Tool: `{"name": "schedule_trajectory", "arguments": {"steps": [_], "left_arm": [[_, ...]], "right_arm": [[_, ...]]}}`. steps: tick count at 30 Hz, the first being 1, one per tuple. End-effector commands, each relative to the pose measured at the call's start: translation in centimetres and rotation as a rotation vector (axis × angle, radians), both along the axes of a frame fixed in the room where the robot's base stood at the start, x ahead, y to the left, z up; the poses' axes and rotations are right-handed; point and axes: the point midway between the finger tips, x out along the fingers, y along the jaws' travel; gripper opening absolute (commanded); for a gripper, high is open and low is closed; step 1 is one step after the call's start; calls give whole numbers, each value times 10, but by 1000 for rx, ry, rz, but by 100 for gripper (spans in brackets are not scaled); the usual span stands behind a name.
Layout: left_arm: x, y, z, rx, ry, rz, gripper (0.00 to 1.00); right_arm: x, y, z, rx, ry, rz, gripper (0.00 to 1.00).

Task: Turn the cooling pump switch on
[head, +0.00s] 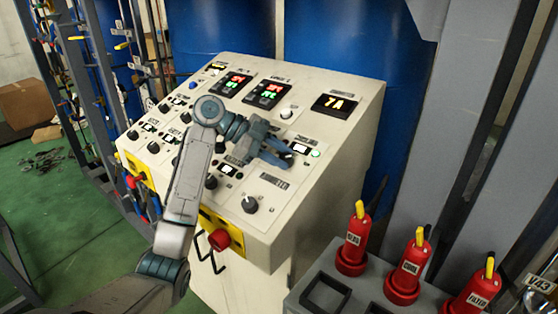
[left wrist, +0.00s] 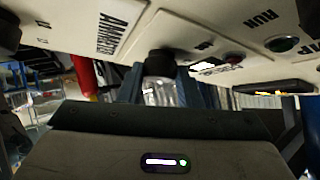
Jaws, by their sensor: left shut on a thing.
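The cream control panel (head: 330,120) carries rows of black knobs, lamps and lit displays. My left gripper (head: 278,154) reaches over its right half, with the fingers low against the sloped face. In the left wrist view, my left gripper (left wrist: 160,92) is shut on a black switch knob (left wrist: 159,63), one finger on each side. In the head view the gripper hides this knob. I cannot read its label as the cooling pump's. A green lamp (head: 316,154) lies just right of the fingertips. My right gripper is not in view.
A larger black knob (head: 249,204) sits nearer the panel's front edge. A red mushroom button (head: 220,239) sticks out of the front face. Red labelled bottles (head: 409,267) stand in a grey rack at front right. Blue drums (head: 330,45) stand behind the panel.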

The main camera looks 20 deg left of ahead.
Motion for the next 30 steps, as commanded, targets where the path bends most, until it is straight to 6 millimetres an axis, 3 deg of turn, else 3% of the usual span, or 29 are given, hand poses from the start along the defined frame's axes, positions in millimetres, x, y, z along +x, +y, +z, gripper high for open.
{"name": "schedule_trajectory", "arguments": {"steps": [21,22,24,25,30], "left_arm": [[0,-1,-1,27,-7,-73,9],[0,-1,-1,27,-7,-73,35],[1,-1,-1,27,-7,-73,49],[1,0,-1,27,-7,-73,53],[1,0,0,27,-8,-72,53]], "right_arm": [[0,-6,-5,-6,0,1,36],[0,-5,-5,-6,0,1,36],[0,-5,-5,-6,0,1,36],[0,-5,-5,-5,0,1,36],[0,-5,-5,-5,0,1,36]]}}
